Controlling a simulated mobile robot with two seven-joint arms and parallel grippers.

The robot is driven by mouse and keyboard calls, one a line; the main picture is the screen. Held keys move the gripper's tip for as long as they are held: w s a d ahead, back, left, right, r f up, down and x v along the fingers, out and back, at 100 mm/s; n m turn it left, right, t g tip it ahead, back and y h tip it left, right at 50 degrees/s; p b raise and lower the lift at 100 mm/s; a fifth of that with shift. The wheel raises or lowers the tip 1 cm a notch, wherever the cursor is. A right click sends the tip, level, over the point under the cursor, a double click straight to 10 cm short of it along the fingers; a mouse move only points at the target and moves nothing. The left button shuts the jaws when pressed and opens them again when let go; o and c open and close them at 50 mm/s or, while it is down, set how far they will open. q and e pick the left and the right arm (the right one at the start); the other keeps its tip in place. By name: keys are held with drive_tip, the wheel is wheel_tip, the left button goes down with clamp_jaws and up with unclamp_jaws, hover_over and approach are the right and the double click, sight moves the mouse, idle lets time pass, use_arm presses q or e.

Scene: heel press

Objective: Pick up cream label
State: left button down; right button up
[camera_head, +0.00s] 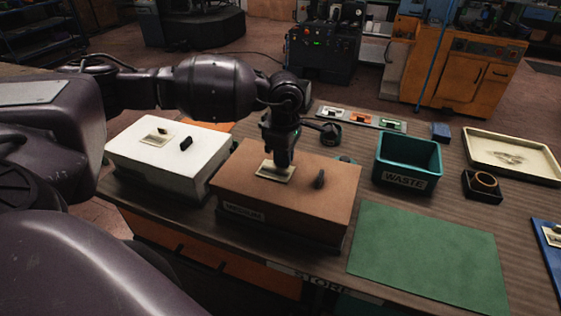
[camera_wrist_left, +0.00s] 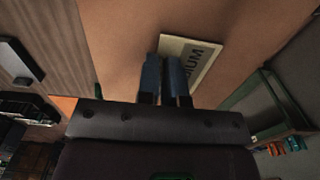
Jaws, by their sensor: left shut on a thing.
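A cream label (camera_head: 275,171) lies on or just above the top of the brown box (camera_head: 330,180); I cannot tell which. My left gripper (camera_head: 282,160) points down at it from above, with its fingers shut on the label. In the left wrist view, the two blue-grey fingertips (camera_wrist_left: 167,76) are close together at the cream label (camera_wrist_left: 203,57), which shows part of a dark printed word; the rest is hidden behind the fingers. Another cream label (camera_head: 155,139) lies on the white box (camera_head: 160,160) to the left. My right gripper is not in view.
Right of the box are a teal WASTE bin (camera_head: 405,181), a green mat (camera_head: 428,252), a cream tray (camera_head: 547,179) and a ring in a dark holder (camera_head: 482,192). A strip with small coloured plates (camera_head: 360,118) lies behind.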

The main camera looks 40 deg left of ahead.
use_arm(q)
drive_tip(key=shift+r, duration=0.35)
wheel_tip(320, 180, up, 19)
drive_tip(key=p, duration=0.3)
hover_over(282, 170)
wheel_tip(282, 170, down, 12)
drive_tip(key=shift+w+a+f, duration=0.15)
drive_tip(key=shift+w+f, duration=0.3)
drive_tip(key=shift+w, duration=0.25)
drive_tip(key=shift+w+a, duration=0.15)
drive_tip(key=shift+w, duration=0.25)
drive_tip(key=shift+s+f+b, duration=0.1)
drive_tip(key=shift+f+b, duration=0.35)
drive_tip(key=shift+f, duration=0.1)
drive_tip(key=shift+f+b, duration=0.55)
drive_tip(key=shift+f, duration=0.85)
drive_tip(key=shift+f+b, duration=0.85)
drive_tip(key=shift+f, duration=0.3)
